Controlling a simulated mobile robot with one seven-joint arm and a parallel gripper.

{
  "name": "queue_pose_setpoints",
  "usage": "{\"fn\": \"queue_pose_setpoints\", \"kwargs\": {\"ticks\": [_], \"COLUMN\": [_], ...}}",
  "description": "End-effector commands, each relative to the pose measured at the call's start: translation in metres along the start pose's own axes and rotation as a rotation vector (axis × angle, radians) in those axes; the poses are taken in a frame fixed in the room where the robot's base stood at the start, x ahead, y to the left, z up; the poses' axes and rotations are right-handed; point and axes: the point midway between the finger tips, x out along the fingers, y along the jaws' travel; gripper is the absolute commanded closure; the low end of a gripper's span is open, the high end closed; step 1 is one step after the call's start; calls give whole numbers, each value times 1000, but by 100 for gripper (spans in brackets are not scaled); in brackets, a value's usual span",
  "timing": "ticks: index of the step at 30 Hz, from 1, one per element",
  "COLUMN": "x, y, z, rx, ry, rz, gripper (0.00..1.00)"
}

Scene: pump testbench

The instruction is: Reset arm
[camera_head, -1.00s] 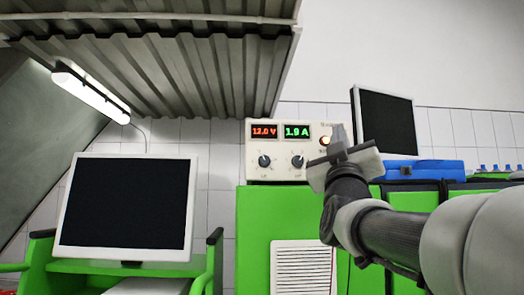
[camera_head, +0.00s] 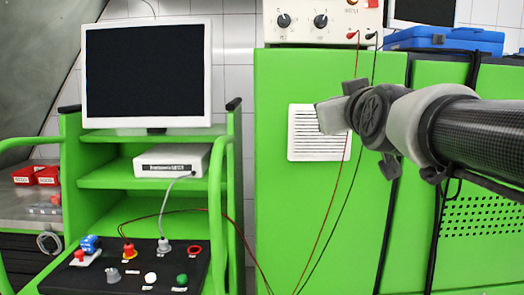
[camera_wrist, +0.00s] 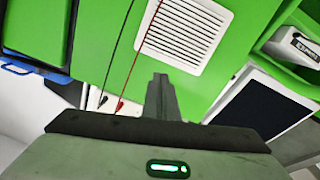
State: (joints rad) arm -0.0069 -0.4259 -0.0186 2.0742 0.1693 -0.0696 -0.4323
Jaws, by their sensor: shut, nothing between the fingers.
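My gripper (camera_head: 349,88) is at the right of the middle in the head view, in front of the green cabinet (camera_head: 290,210). My arm reaches in from the right edge. In the wrist view my gripper (camera_wrist: 160,80) has its fingers together with nothing between them. The white vent grille (camera_head: 305,133) is just left of my gripper in the head view. It also shows beyond the fingertips in the wrist view (camera_wrist: 184,35). My gripper appears apart from the cabinet.
The power supply (camera_head: 310,22) stands on the cabinet, with red and black cables hanging down. A blue case (camera_head: 445,40) is at the upper right. A monitor (camera_head: 147,72) and a black control panel (camera_head: 140,268) with several buttons are on the left.

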Motion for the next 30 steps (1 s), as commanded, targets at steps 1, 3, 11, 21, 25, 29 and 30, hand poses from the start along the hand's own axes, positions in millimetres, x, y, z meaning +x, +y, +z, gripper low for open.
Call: {"fn": "queue_pose_setpoints", "kwargs": {"ticks": [1, 3, 11, 21, 25, 29, 30], "x": [-15, -38, -150, -236, -236, -236, -236], "y": [-14, -31, -73, -63, -51, -42, -41], "z": [33, 79, 228, 222, 175, 142, 135], "rx": [25, 62, 171, 221, 220, 220, 220], "ry": [-99, -244, -755, -1065, -1064, -1063, -1063], "rz": [-43, -94, -175, -154, -155, -156, -156], "gripper": [100, 100, 100, 100, 100, 100, 100]}}
